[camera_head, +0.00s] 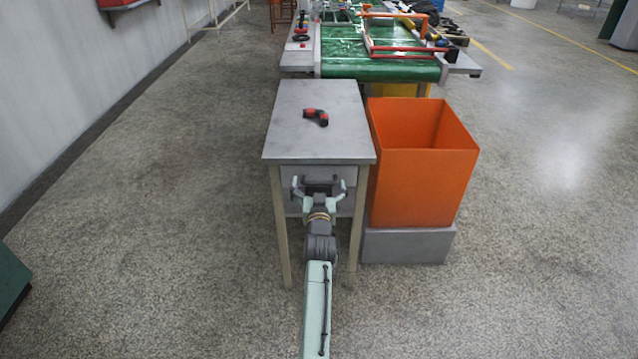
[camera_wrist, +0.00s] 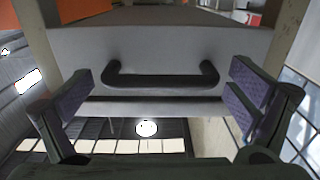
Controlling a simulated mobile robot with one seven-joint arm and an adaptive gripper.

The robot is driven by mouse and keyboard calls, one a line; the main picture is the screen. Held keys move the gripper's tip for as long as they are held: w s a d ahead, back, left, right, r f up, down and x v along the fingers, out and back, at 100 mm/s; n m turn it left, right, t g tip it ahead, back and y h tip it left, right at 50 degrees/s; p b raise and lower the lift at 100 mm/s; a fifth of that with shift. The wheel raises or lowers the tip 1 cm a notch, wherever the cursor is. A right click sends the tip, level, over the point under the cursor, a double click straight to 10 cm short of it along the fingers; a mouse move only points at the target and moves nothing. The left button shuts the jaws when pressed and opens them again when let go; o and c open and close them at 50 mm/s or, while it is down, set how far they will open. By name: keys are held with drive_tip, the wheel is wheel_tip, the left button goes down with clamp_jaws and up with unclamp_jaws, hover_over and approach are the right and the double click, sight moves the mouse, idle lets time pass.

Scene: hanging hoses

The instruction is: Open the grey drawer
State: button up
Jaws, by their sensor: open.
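The grey drawer (camera_head: 347,173) is in the front of a small grey table, below its top, and looks shut. Its front panel (camera_wrist: 240,45) fills the upper middle of the wrist view. The drawer's dark bar handle (camera_wrist: 160,81) runs across that panel. My gripper (camera_head: 318,184) is in front of the drawer, with its fingers spread. In the wrist view my gripper (camera_wrist: 163,95) is open and empty, one finger beyond each end of the handle. The fingers do not appear to touch the handle. In the head view my gripper partly hides the drawer front.
The grey table (camera_head: 300,140) carries a red and black hose piece (camera_head: 316,117). An orange bin (camera_head: 420,180) stands on a grey block (camera_head: 405,246) close to the table's right side. A green conveyor (camera_head: 375,50) is behind. The floor to the left is clear.

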drive_tip(key=shift+w, duration=0.1)
drive_tip(key=shift+c, duration=0.4)
drive_tip(key=c, duration=1.4)
